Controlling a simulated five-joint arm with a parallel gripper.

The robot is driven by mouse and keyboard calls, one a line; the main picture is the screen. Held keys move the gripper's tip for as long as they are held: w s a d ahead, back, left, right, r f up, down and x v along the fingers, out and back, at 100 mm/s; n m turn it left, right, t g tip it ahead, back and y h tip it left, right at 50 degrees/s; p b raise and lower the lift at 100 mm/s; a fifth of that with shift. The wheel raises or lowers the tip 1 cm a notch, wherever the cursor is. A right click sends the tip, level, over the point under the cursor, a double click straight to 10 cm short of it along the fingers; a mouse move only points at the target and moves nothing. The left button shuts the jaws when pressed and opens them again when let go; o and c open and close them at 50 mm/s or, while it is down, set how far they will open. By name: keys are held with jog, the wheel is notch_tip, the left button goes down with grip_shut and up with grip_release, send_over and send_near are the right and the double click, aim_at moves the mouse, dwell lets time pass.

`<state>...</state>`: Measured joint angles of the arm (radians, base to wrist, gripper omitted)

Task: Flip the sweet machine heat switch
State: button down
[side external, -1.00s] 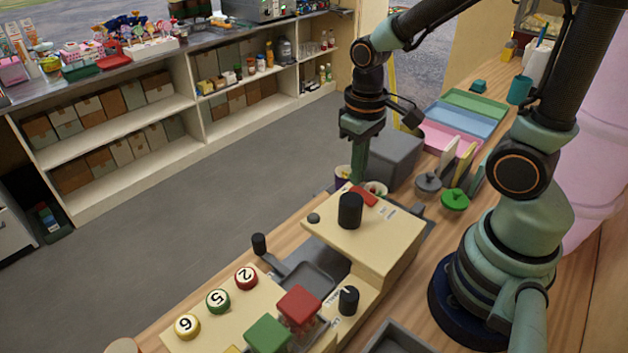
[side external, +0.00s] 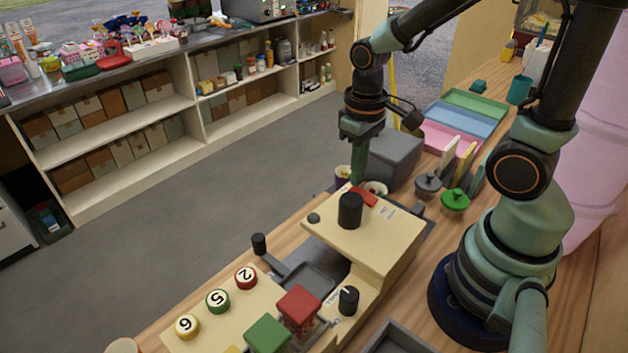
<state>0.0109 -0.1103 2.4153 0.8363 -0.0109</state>
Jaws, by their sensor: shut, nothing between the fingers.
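The cream sweet machine (side external: 385,245) stands on the wooden counter, with a black cylindrical knob (side external: 350,210) on its top. A red switch (side external: 363,195) sits behind that knob, near the machine's far edge. My gripper (side external: 357,182) points down just behind the red switch and is shut, with nothing seen in it. Its tips are very close to the switch; I cannot tell whether they touch it. The knob and the machine's top edge partly hide this spot.
Numbered buttons and red (side external: 299,305) and green (side external: 267,335) blocks are in front. Coloured trays (side external: 462,118) lie farther back.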

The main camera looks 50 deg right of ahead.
jog(key=shift+f, duration=0.85)
dwell(0.3)
jog(key=shift+r, duration=3.55)
notch_tip(320, 180, up, 7)
jog(key=t, duration=0.5)
jog(key=shift+w+a+t, duration=0.15)
jog(key=shift+w+t, duration=0.15)
jog(key=shift+w, duration=0.15)
